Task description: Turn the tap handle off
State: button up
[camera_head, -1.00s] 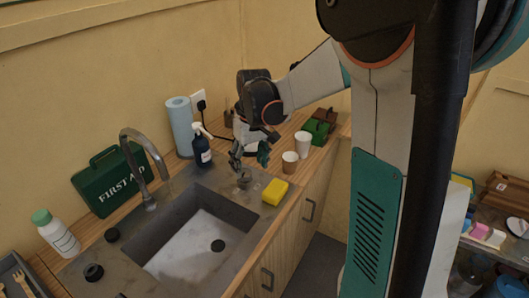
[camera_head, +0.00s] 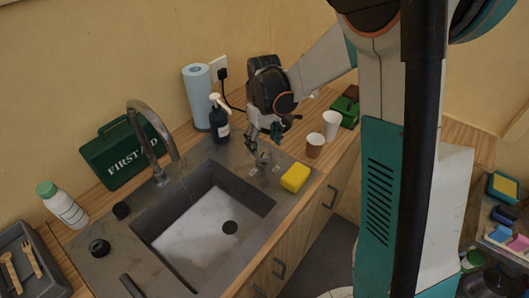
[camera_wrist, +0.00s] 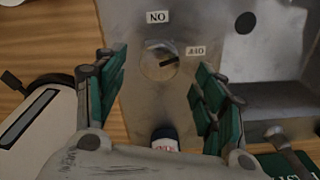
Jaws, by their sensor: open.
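The tap handle, a round metal knob with a dark pointer bar (camera_wrist: 160,62), sits on the grey counter in the wrist view. The bar slants to the right, roughly towards the OFF label (camera_wrist: 197,50); the ON label (camera_wrist: 158,17) lies above the knob. Both labels appear upside down. My gripper (camera_wrist: 163,85) is open and empty, its green finger pads to the left and right below the knob in the picture. In the head view my gripper (camera_head: 262,150) hangs over the knob area, which it partly hides. The curved tap (camera_head: 150,140) stands behind the basin.
The sink basin (camera_head: 205,225) lies left of my gripper in the head view. A blue spray bottle (camera_head: 219,121) and paper roll (camera_head: 196,97) stand behind; a green first-aid box (camera_head: 125,155) is farther left.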

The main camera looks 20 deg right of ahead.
aim_at(264, 153)
jog(key=shift+f+b, duration=0.35)
jog(key=shift+f, duration=1.6)
jog(key=shift+c, duration=0.5)
jog(key=c, duration=1)
